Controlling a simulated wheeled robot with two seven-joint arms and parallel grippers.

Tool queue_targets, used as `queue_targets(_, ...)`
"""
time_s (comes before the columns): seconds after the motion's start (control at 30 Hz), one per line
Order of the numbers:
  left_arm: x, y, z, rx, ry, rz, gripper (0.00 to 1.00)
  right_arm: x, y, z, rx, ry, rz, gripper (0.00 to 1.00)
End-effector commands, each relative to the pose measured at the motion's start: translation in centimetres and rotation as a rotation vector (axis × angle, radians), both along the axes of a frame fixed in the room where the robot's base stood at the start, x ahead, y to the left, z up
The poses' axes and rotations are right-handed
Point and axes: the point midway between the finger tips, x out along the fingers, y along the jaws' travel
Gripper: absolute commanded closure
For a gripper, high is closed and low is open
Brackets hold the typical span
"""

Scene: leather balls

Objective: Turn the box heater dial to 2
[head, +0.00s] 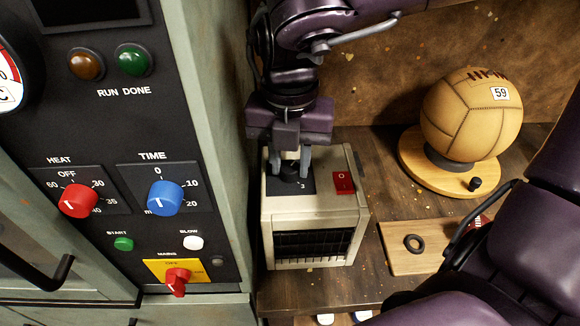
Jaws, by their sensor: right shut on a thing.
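The box heater (272,225) is a cream box with a dark front grille, standing on the wooden bench left of the ball. Its black dial (290,173) sits on a dark plate on the top face. A "3" shows at the plate's near edge; the other marks and the dial's pointer are hidden or too small to read. My right gripper (289,160) points down from above, its two grey fingers on either side of the dial, shut on it. My left gripper is out of view.
A red rocker switch (344,182) is beside the dial plate. A cabinet control panel (110,130) with red and blue knobs stands close on the left. A ball marked 59 (470,115) rests on a round wooden stand (415,160). A small board (400,262) holds a dark ring.

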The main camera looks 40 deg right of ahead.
Motion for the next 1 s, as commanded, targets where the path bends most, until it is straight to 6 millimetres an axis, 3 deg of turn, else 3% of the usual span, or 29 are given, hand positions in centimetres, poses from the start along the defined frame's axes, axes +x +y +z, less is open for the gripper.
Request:
queue_targets(0.5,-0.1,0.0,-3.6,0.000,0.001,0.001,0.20,0.1,0.0,-0.2,0.000,-0.004,-0.445,0.94)
queue_targets(0.77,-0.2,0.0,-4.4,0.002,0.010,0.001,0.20,0.1,0.0,0.0,0.000,-0.003,-0.575,0.94)
queue_targets(1.0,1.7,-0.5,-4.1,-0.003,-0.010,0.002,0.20,0.1,0.0,0.1,0.001,-0.004,-0.627,0.94)
